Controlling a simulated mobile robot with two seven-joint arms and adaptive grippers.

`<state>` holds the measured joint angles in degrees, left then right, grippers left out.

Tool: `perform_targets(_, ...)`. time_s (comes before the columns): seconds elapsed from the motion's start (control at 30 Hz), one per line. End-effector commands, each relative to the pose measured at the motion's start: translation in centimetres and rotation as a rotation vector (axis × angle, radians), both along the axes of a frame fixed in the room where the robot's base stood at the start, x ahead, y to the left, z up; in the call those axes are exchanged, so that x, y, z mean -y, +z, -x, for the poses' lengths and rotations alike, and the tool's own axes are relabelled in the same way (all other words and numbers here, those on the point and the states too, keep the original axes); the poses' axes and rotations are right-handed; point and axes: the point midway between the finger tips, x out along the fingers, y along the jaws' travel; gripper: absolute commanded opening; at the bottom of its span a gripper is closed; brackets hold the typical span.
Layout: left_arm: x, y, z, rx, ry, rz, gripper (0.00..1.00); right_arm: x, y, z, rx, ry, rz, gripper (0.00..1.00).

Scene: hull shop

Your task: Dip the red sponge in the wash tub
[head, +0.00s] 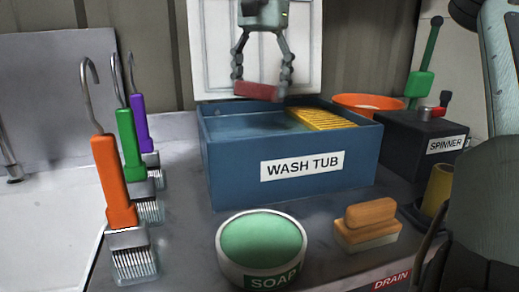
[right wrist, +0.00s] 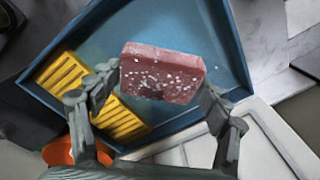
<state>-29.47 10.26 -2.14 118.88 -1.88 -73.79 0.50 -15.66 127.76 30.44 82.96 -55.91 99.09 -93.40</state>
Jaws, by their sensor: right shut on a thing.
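A red sponge (head: 258,91) is held between the fingers of my right gripper (head: 262,88), above the back part of the blue wash tub (head: 228,168). In the right wrist view the sponge (right wrist: 163,72) shows white specks and a dark patch on its face, and sits between the two fingertips (right wrist: 160,85). The tub (right wrist: 230,40) lies beyond it, with a yellow ribbed rack (right wrist: 62,73) on one side. In the head view the sponge appears above the tub's back rim. My left gripper is not in view.
A soap bowl (head: 262,242) and a wooden-handled brush (head: 368,226) stand in front of the tub. Several hooked brushes (head: 117,185) are at the left. A dark spinner box (head: 410,145) and an orange bowl (head: 366,103) stand at the right.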

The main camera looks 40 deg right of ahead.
Motion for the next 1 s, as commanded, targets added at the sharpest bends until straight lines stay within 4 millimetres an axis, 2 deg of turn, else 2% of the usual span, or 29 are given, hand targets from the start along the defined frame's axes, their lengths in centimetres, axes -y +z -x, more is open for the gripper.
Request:
perform_targets(0.13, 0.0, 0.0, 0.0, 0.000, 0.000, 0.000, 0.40, 0.0, 0.5, 0.0, 0.000, 0.000, 0.001, 0.54)
perform_targets(0.5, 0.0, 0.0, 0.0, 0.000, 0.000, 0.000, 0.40, 0.0, 3.8, 0.0, 0.001, 0.000, 0.000, 0.54)
perform_targets(1.0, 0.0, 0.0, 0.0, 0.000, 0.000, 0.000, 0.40, 0.0, 4.0, 0.0, 0.000, 0.000, 0.000, 0.54)
